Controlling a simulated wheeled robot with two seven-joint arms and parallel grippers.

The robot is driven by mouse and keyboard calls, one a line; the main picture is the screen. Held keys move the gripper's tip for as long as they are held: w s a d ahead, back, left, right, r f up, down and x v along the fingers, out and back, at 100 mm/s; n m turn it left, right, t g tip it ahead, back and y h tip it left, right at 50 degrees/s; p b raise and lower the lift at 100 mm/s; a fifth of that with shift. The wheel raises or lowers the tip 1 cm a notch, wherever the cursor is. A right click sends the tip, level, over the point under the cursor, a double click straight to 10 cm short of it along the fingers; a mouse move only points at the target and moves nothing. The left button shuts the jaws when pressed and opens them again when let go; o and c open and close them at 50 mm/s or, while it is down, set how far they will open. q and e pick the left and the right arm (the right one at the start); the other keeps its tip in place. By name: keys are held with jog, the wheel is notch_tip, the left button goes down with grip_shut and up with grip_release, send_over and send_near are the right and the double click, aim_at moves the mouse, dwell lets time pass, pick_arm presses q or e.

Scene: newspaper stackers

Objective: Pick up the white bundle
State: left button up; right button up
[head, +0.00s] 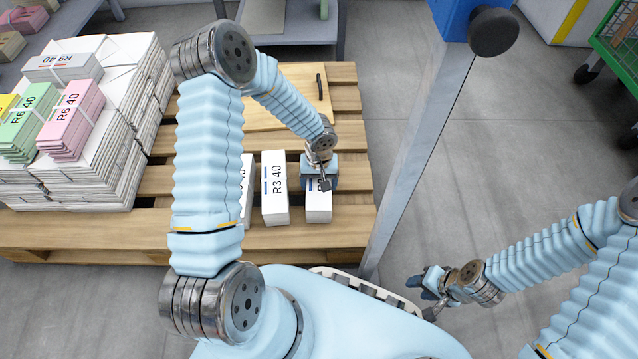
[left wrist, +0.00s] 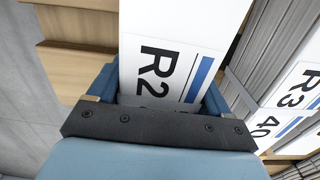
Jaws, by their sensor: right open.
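The white bundle (head: 319,209) stands on the wooden pallet near its front edge, the rightmost of a short row of white bundles. In the left wrist view the white bundle (left wrist: 165,50) shows an "R2" label and a blue stripe. My left gripper (head: 320,183) is over its top from above. In the left wrist view the fingers of my left gripper (left wrist: 160,100) lie against both sides of the bundle, with no clear gap. My right gripper (head: 432,294) is open and empty, low over the floor at the right.
A white "R3 40" bundle (head: 274,188) stands just left, another beside it partly behind my arm. A large paper stack (head: 105,150) with coloured bundles fills the pallet's left side. A grey post (head: 420,130) rises right of the pallet (head: 345,235).

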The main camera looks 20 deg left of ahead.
pick_arm(q)
grip_shut()
jog(key=shift+r, duration=0.15)
